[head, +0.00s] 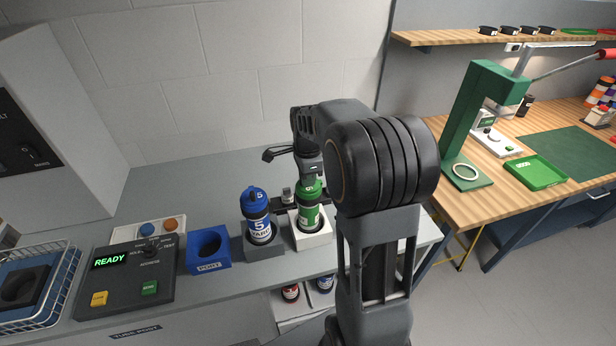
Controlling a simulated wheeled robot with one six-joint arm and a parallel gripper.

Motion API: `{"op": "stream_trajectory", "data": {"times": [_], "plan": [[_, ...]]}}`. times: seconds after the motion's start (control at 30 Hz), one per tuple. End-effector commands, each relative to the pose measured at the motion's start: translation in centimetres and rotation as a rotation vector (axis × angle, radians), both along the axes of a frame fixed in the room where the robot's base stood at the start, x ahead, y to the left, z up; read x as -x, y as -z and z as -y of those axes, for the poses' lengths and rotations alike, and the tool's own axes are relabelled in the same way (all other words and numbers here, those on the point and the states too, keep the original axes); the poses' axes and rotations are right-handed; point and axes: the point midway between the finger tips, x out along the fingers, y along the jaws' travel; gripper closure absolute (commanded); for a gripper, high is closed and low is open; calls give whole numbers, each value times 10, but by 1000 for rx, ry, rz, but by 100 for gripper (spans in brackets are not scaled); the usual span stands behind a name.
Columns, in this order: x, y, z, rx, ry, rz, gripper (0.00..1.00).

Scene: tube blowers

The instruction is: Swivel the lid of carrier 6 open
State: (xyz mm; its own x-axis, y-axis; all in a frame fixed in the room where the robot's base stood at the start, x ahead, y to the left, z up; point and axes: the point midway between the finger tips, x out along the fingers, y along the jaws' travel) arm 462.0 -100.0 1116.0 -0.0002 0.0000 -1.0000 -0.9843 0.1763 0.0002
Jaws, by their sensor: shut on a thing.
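A green carrier (309,214) stands upright in a white holder (312,239) on the grey counter. Its number is not readable from here, so I cannot confirm that it is carrier 6. My gripper (311,186) comes down from above and is shut on the top of this green carrier, where its lid is. The gripper and wrist cover much of the lid, so I cannot tell whether it is turned.
A blue carrier marked 5 (257,215) stands close on the left in a grey holder. A blue port block (209,251), a control box reading READY (128,274) and a wire basket (62,290) lie further left. A wooden bench (530,150) is at right.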

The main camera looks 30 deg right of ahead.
Motion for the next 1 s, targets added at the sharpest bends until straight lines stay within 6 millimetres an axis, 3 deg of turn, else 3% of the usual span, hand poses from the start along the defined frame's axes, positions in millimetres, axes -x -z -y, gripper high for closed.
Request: {"op": "stream_trajectory", "data": {"times": [0.27,1.0], "plan": [[7,1,0,0,-153,0,100],[32,0,9,1,-850,1,100]]}}
